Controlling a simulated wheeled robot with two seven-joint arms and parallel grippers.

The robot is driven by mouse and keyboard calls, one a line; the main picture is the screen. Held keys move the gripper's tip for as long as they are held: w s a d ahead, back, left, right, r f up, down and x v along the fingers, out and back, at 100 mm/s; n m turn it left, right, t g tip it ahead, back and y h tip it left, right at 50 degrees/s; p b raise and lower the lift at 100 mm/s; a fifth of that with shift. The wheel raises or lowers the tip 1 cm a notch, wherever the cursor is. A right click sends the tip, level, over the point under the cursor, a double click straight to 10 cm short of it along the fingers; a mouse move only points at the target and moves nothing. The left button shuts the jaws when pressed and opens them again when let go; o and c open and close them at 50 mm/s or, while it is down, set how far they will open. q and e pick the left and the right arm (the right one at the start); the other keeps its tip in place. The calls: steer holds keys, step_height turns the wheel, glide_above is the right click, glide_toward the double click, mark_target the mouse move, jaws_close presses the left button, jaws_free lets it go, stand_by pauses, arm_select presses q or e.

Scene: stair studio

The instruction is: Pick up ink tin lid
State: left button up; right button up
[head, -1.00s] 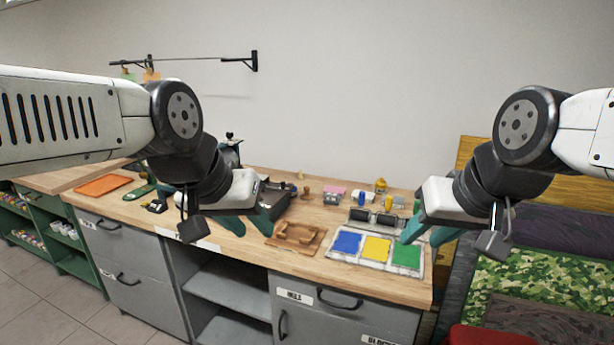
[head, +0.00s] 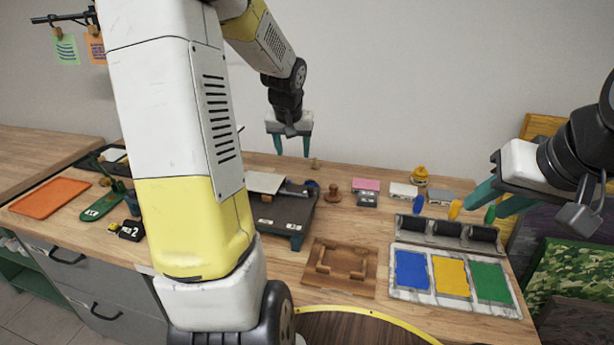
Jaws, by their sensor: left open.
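I cannot make out an ink tin lid for certain. My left gripper (head: 292,152) is open and empty, its teal fingers pointing down near the back of the bench, in front of the wall. A small tan piece (head: 315,163) stands just right of and below it, apart from the fingers. My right gripper (head: 485,209) has its teal fingers spread at the right, above the ink rollers (head: 445,230); nothing shows between them. Blue (head: 411,270), yellow (head: 452,276) and green (head: 490,282) ink slabs lie at the front right.
A dark press bed (head: 275,215) with a grey plate (head: 265,183) stands mid-bench. A wooden frame (head: 340,267) lies in front. A brown stamp (head: 333,193), small boxes (head: 366,185) and a yellow item (head: 420,175) stand behind. An orange tray (head: 50,196) lies left. My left arm hides part of the bench.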

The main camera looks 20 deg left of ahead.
arm_select(q)
steer(key=shift+n, duration=0.5)
steer(key=a+x, duration=0.1)
steer(key=x, duration=0.6)
steer(key=a+x, duration=0.1)
steer(key=x, duration=0.6)
steer(key=a+x, duration=0.1)
steer(key=x, duration=0.6)
steer(key=shift+w+a+r, duration=0.4)
steer(key=c, duration=1.1)
steer(key=shift+r, duration=0.1)
